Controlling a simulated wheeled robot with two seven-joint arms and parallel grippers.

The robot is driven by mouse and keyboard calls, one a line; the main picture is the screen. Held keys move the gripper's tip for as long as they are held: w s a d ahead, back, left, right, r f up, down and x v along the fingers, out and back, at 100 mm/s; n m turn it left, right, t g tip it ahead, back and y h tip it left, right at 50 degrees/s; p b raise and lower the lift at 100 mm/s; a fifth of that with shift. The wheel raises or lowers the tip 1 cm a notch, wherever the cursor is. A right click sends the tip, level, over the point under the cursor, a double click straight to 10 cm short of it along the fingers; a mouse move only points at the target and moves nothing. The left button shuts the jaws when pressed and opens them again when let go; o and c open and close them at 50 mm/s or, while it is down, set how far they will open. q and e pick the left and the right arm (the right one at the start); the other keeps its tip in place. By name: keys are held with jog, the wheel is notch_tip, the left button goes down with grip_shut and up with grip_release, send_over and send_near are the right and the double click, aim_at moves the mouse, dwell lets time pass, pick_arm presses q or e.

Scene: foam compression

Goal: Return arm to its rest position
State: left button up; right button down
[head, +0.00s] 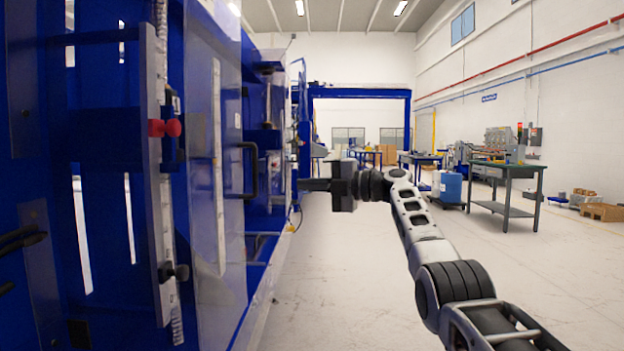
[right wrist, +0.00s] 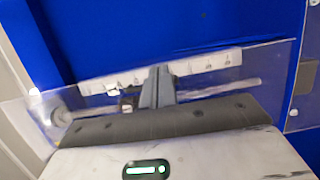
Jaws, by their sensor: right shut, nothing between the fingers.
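My right arm comes in from the lower right of the head view. Its gripper (head: 308,185) points left, with narrow dark fingers shut and empty, in front of the blue foam compression machine (head: 105,120). In the right wrist view the gripper fingers (right wrist: 158,87) are together, with a clear panel (right wrist: 225,62) and a white scale strip (right wrist: 205,64) around and behind them. Whether the fingers touch the machine cannot be told. My left gripper is not clearly seen; dark curved shapes at the left edge cannot be identified.
The machine fills the left side, with a clear door (head: 205,160), a black handle (head: 250,170) and a red knob (head: 172,128). The floor (head: 340,290) right of it is open.

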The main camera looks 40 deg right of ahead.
pick_arm(q)
jog(key=shift+s+a+r, duration=0.2)
jog(key=shift+r, duration=0.4)
pick_arm(e)
jog(key=shift+d, duration=0.35)
